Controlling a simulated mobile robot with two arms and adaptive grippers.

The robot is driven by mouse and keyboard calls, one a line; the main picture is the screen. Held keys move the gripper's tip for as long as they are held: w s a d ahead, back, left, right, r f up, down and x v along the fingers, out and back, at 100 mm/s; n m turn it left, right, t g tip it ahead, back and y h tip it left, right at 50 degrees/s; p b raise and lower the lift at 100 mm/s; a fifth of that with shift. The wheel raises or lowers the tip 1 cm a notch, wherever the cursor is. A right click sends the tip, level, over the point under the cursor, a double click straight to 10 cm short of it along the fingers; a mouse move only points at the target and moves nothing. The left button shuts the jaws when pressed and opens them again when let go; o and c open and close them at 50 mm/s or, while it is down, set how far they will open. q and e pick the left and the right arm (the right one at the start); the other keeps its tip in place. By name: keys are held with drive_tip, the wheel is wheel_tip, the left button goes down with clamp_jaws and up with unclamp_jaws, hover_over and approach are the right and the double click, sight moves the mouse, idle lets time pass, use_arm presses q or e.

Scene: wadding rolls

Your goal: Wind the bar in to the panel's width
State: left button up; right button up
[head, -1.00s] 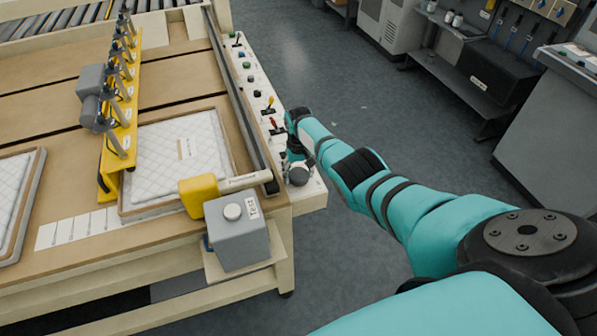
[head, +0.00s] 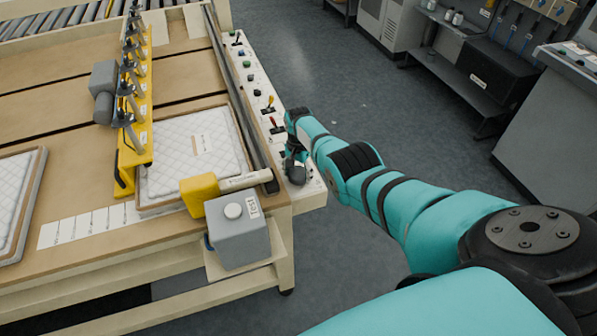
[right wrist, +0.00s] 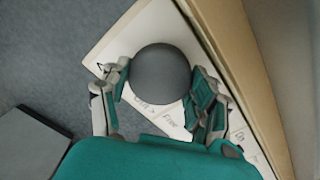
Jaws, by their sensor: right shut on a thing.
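The yellow bar (head: 143,95), with several clamps along it, spans the wooden table. Its near end is at the left edge of the white quilted panel (head: 190,152), and I cannot tell if they touch. The panel lies flat, its right edge near the dark rail (head: 240,100) at the table's right side. My right gripper (head: 295,158) is at the near end of the control strip (head: 250,80). In the right wrist view it is shut on a round dark grey knob (right wrist: 161,73), one finger on each side. My left gripper is not in view.
A grey box with a round button (head: 238,232) and a yellow block (head: 200,190) stand at the table's near right corner. Another quilted panel (head: 15,195) lies at far left. Levers and buttons line the strip. The floor to the right is open.

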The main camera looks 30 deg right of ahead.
sight(298, 173)
drive_tip(key=shift+w+r+m, duration=0.1)
drive_tip(key=shift+r+m, duration=0.05)
drive_tip(key=shift+m, duration=0.35)
drive_tip(key=o, duration=1.2)
wheel_tip(298, 173, up, 12)
